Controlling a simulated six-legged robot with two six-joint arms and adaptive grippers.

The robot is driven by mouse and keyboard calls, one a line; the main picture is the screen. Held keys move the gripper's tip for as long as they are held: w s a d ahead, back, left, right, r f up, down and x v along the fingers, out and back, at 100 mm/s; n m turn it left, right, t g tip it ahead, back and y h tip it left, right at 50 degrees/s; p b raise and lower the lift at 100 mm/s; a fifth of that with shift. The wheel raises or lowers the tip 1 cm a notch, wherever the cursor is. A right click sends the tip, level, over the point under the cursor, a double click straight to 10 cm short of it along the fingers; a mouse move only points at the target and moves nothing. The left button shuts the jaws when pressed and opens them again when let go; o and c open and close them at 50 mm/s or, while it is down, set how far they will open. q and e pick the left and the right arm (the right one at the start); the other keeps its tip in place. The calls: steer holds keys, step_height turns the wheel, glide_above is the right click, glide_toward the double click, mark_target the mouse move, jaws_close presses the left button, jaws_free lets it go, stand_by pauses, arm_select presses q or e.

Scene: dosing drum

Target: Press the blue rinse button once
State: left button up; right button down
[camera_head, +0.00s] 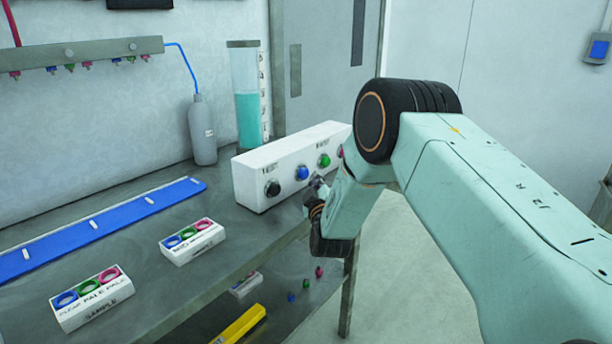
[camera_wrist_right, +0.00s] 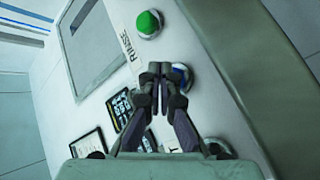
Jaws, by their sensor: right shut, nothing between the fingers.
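The white button box (camera_head: 270,187) stands on the bench in the head view. In the head view the right gripper (camera_head: 318,184) is small, in front of the box. My left gripper is out of view.
A green button (camera_wrist_right: 148,24) lies close to the fingertips. On the bench are two small ring holders (camera_head: 95,300) (camera_head: 192,242), a blue strip (camera_head: 60,240) and a grey bottle (camera_head: 203,135). A clear cylinder with teal liquid (camera_head: 248,115) stands behind the box.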

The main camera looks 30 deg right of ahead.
steer(key=shift+w, duration=0.1)
stand_by(0.7)
steer(key=shift+w+a, duration=0.2)
steer(key=shift+w, duration=0.05)
steer(key=shift+w+a+r+b, duration=0.1)
steer(key=shift+w+a+b, duration=0.1)
steer(key=shift+w+b, duration=0.25)
stand_by(1.2)
steer(key=shift+s+d+p, duration=0.4)
steer(key=shift+s+p, duration=0.3)
steer(key=shift+s, duration=0.15)
